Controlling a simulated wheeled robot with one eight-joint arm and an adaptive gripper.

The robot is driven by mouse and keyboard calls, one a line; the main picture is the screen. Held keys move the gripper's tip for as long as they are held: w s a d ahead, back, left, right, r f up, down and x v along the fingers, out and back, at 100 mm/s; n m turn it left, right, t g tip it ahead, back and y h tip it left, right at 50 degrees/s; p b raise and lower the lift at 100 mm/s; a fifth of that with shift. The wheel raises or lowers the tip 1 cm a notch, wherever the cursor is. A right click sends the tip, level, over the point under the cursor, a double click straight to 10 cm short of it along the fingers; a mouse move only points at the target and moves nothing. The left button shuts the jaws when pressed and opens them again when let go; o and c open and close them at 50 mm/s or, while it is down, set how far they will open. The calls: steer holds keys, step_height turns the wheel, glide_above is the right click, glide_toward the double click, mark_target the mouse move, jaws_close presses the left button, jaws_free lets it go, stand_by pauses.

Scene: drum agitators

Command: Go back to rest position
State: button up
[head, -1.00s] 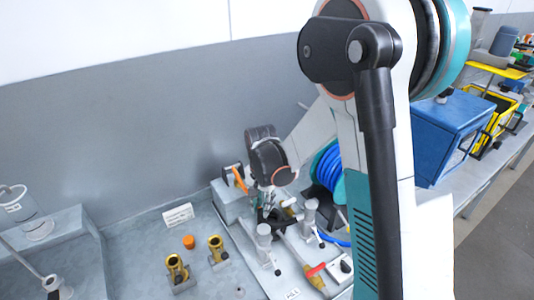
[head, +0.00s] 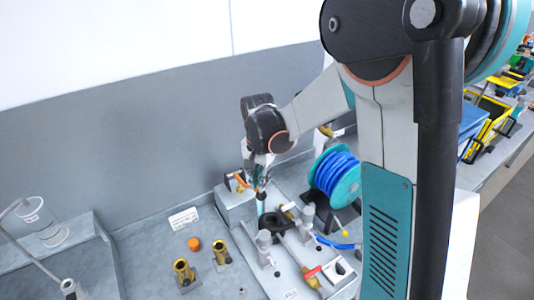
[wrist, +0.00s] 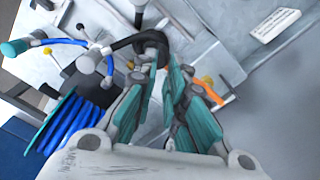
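My gripper (head: 261,187) points down above the grey workbench, over the cluster of fixtures in the head view. In the wrist view my gripper (wrist: 166,76) shows two teal-and-grey fingers with a narrow gap between them, and I see nothing held in it. A black ring-shaped fixture (head: 272,224) stands below it on a light plate. The same black fixture (wrist: 150,42) lies just beyond the fingertips in the wrist view. My forearm and elbow cover much of the right side of the head view.
A teal reel of blue hose (head: 339,178) stands right of the gripper. Grey metal posts (head: 264,245) stand close around the black fixture. Brass fittings (head: 184,270) and an orange cap (head: 194,244) sit to the left. A grey wall (head: 120,140) rises behind.

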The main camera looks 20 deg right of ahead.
stand_by(0.4)
steer(key=shift+s+r+n+b, duration=0.15)
steer(key=shift+s+n+b, duration=0.15)
steer(key=shift+s+b, duration=0.25)
steer(key=s+f+n+t+b, duration=0.2)
steer(key=s+n+t+b, duration=0.1)
steer(key=s+b, duration=0.6)
steer(key=s+f+n+t+b, duration=0.2)
steer(key=s+n+t+b, duration=0.2)
steer(key=s+b, duration=0.5)
steer(key=shift+s+f+n, duration=0.35)
steer(key=shift+s+n, duration=0.5)
steer(key=shift+n, duration=0.25)
